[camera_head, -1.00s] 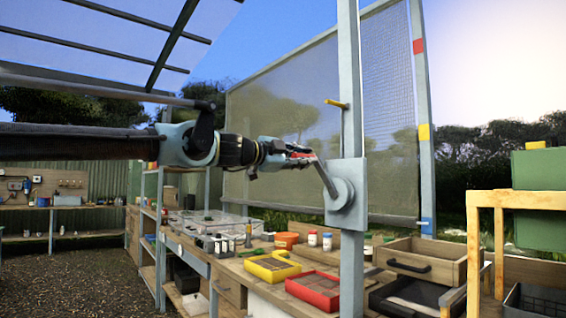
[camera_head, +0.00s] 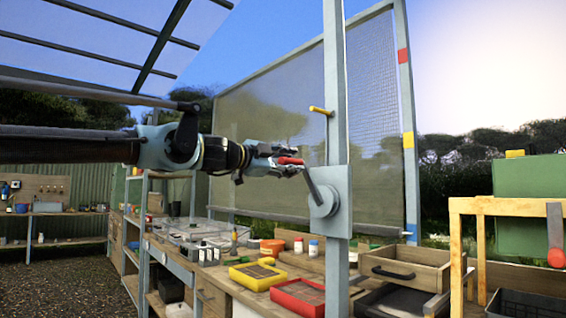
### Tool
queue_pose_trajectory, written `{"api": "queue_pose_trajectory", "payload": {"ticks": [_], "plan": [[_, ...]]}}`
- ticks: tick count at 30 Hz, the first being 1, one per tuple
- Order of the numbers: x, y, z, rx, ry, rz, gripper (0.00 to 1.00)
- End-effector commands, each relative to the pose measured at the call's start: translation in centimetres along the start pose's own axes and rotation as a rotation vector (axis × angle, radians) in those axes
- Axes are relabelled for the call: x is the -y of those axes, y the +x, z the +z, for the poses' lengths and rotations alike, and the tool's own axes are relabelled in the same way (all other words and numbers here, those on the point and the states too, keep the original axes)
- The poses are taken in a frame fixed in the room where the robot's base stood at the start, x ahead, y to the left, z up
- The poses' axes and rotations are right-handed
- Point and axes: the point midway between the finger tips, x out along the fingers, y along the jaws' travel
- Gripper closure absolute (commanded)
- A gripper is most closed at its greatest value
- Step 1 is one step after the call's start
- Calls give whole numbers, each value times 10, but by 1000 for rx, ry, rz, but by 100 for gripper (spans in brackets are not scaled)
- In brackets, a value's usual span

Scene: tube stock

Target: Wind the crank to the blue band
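The crank (camera_head: 323,201) has a round hub on a grey plate fixed to a grey post. Its arm slants up and left to a red handle (camera_head: 290,161). My gripper (camera_head: 289,161) is at this handle, one finger above and one below it. The fingers look spread, with the red handle showing between them. The blue band (camera_head: 411,234) is low on the right-hand post, below a yellow band (camera_head: 408,140) and a red band (camera_head: 403,56). The mesh screen (camera_head: 260,170) hangs down, its bottom bar meeting that post about level with the blue band.
A yellow peg (camera_head: 321,111) sticks out of the crank post. Below stands a bench with a yellow tray (camera_head: 257,277), a red tray (camera_head: 299,294) and a wooden drawer box (camera_head: 411,264). A yellow frame (camera_head: 500,203) stands at right. Open gravel lies at lower left.

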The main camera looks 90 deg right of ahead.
Motion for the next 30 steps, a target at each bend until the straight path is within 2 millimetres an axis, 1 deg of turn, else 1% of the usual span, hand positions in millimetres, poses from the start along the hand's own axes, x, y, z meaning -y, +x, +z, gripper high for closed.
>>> {"api": "queue_pose_trajectory", "payload": {"ticks": [8, 13, 17, 30], "plan": [[-1, -1, 0, -1, 1, 1, 59], [0, -12, 0, -1, 1, 0, 59], [0, -29, 0, -1, 1, 0, 59], [0, -93, 0, -1, 0, -1, 59]]}}
